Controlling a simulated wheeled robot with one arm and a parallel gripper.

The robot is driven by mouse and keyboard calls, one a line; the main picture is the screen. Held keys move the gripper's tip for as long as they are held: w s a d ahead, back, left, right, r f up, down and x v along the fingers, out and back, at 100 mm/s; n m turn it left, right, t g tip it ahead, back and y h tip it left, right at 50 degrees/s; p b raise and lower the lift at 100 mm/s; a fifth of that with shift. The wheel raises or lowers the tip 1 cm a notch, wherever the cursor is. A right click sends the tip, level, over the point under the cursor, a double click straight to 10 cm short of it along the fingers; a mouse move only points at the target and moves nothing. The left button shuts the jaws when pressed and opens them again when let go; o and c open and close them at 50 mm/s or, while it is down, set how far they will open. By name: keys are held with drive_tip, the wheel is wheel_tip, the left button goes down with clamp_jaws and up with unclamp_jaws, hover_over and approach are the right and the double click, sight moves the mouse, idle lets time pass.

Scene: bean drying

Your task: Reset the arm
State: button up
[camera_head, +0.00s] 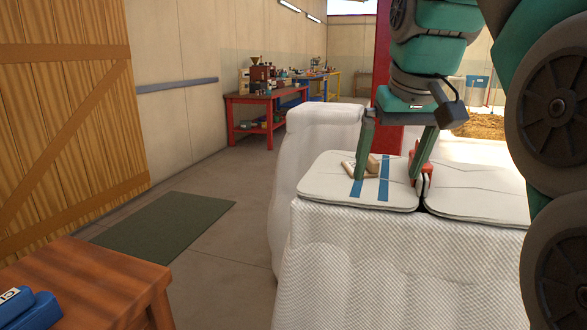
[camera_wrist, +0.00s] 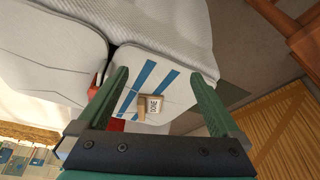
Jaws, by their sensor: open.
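My arm (camera_head: 430,60) comes in from the right in the head view. My gripper (camera_head: 393,170) is open above the white bag top with blue stripes (camera_head: 325,187). In the wrist view my gripper's two green fingers (camera_wrist: 163,95) stand wide apart. A small tan block with a white label (camera_wrist: 154,105), with dark lettering on it, lies on the striped bag between the fingers in the picture. It also shows in the head view (camera_head: 349,170). Nothing is held between the fingers.
A red object (camera_head: 427,181) sits by the seam to a second white bag (camera_head: 480,200). A red workbench (camera_head: 265,100) with tools stands at the back. A wooden table (camera_head: 85,285) is at front left. The floor around the green mat (camera_head: 165,222) is clear.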

drive_tip(key=s+f+g, duration=0.3)
drive_tip(key=s+f, duration=1)
drive_tip(key=f, duration=0.4)
drive_tip(key=s+f+g, duration=0.3)
drive_tip(key=s+f, duration=0.9)
drive_tip(key=f, duration=0.6)
drive_tip(key=shift+s+d+m, duration=0.15)
drive_tip(key=shift+s+m, duration=0.25)
